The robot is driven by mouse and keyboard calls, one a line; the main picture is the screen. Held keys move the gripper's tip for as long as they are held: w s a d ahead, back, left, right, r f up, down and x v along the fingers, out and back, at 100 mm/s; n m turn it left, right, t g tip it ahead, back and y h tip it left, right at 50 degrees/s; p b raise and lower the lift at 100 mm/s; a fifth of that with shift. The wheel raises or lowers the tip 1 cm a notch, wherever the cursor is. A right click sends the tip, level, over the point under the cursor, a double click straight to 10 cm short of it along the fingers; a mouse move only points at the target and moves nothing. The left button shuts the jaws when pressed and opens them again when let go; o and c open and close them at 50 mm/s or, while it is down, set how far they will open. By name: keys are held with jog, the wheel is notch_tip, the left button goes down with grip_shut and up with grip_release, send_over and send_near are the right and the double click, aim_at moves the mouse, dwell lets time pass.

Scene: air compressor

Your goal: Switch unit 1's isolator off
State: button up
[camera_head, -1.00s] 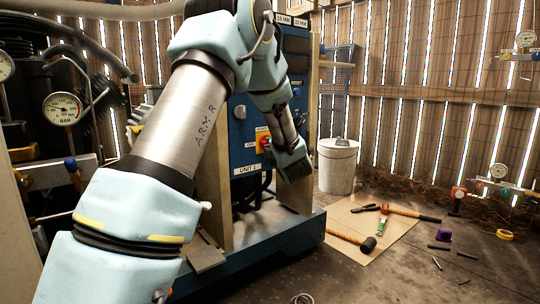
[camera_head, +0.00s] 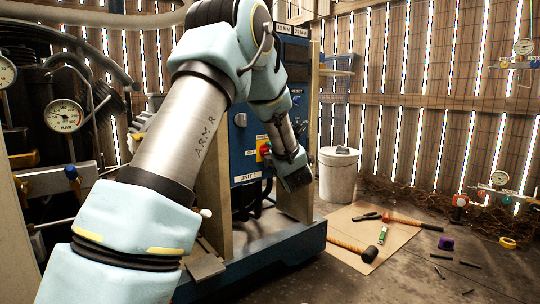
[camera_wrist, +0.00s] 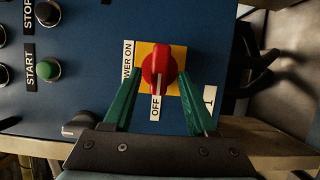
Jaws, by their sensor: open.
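Unit 1's isolator is a red rotary knob (camera_wrist: 160,66) on a yellow plate (camera_wrist: 146,52), and it also shows on the blue panel in the head view (camera_head: 262,147). In the wrist view its handle stands upright in the picture. Its pale-marked end lies toward the OFF label (camera_wrist: 156,108), and the POWER ON label (camera_wrist: 127,62) is at the left. My gripper (camera_wrist: 160,82) is open, with one green finger on each side of the knob's lower part. Gaps show beside the knob; I see no clear contact. In the head view my gripper partly hides the plate.
A green START button (camera_wrist: 47,68) and a dark STOP button (camera_wrist: 47,13) sit left of the isolator. A wooden post (camera_head: 214,190) stands close to the panel. A white bucket (camera_head: 338,175) and a mat (camera_head: 395,236) with tools lie to the right on the floor.

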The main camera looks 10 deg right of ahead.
jog(key=s+p, duration=0.2)
jog(key=s, duration=0.8)
jog(key=shift+s+d+p, duration=0.25)
jog(key=shift+s+p, duration=0.15)
jog(key=s+a+f+m+g+h+p, duration=0.25)
jog(key=a+m+g+p, duration=0.25)
jog(key=a+m+g, duration=0.5)
jog(key=s+a+m+g+y+p, duration=0.1)
jog(key=s+a+m+g+p, duration=0.4)
jog(key=s+a+m, duration=0.85)
jog(key=s+a+r+n+p, duration=0.1)
jog(key=s+r+p, duration=0.1)
jog(key=r+p, duration=1.6)
jog(key=s+a+r+n+g+p, duration=0.1)
jog(key=s+r+n+p, duration=0.1)
jog(key=r+p, duration=1.6)
jog(key=shift+s+a+r, duration=0.25)
jog(key=shift+s+r, duration=0.1)
jog(key=shift+r, duration=0.2)
